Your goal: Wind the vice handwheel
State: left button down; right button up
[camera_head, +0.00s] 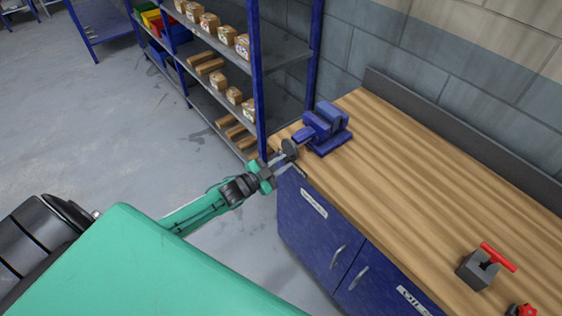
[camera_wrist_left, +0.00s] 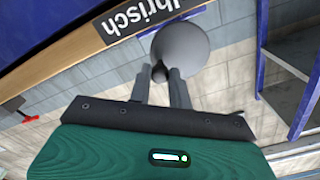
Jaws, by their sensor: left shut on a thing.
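A blue vice (camera_head: 326,128) stands on the left end of the wooden workbench (camera_head: 420,165). Its dark round handwheel (camera_head: 290,149) faces left, just past the bench's edge. My left gripper (camera_head: 279,159) reaches in from the left and is at the handwheel. In the left wrist view the handwheel (camera_wrist_left: 181,49) is a grey disc, and the two fingers of my left gripper (camera_wrist_left: 165,78) are close together against its lower edge, shut on it. My right gripper is not in view.
A blue shelf rack (camera_head: 258,75) with cardboard boxes and coloured bins stands close behind my left gripper. Blue cabinets (camera_head: 315,225) are under the bench. A grey block with a red handle (camera_head: 480,268) sits at the right. The middle of the bench top is clear.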

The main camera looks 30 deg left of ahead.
pick_arm(q)
jog(key=shift+r+n+p, duration=0.25)
jog(key=shift+n+p, duration=0.05)
jog(key=shift+n, duration=0.3)
jog(key=shift+f, duration=0.1)
jog(key=c, duration=1.4)
grip_release()
